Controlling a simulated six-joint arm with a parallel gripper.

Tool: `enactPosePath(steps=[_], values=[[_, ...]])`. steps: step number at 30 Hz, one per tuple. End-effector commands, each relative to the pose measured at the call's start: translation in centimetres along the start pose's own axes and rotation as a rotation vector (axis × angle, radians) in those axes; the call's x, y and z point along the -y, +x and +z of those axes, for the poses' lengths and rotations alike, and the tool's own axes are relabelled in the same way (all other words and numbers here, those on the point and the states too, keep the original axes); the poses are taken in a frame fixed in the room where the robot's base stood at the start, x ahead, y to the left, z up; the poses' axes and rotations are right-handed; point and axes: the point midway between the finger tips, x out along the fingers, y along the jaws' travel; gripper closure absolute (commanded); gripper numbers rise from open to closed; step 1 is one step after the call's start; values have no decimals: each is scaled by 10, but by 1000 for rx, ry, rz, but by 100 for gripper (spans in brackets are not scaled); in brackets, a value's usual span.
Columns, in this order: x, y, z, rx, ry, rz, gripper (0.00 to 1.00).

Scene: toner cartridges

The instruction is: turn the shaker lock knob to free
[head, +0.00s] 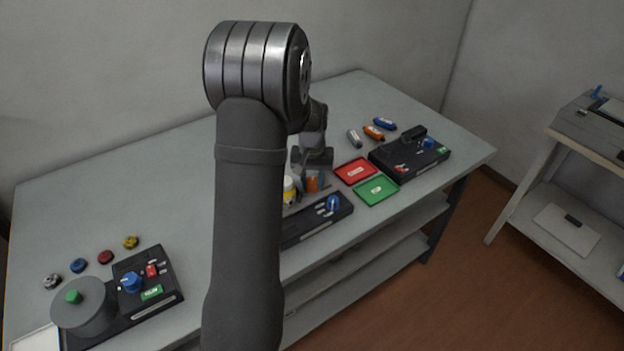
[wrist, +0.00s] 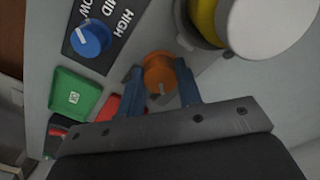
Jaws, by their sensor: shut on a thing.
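The orange knob (head: 312,184), which I take for the shaker lock knob, is on the middle device (head: 318,215). No lettering by the knob is legible. My arm hides part of the device in the head view.
A white-capped yellow bottle (wrist: 255,22) stands close beside the knob. A blue LOW-MID-HIGH knob (wrist: 88,40) is on the same device. Red (head: 346,176) and green trays (head: 376,201) lie to the right, before a black device (head: 430,161). Another device with a grey drum (head: 84,312) stands front left.

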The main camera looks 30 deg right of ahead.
Motion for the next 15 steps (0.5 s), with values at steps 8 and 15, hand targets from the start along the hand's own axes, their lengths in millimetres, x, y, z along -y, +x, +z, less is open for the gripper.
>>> enactPosePath(steps=[8,15], values=[[0,0,0,0,-12,0,91],[0,0,0,0,-11,0,58]])
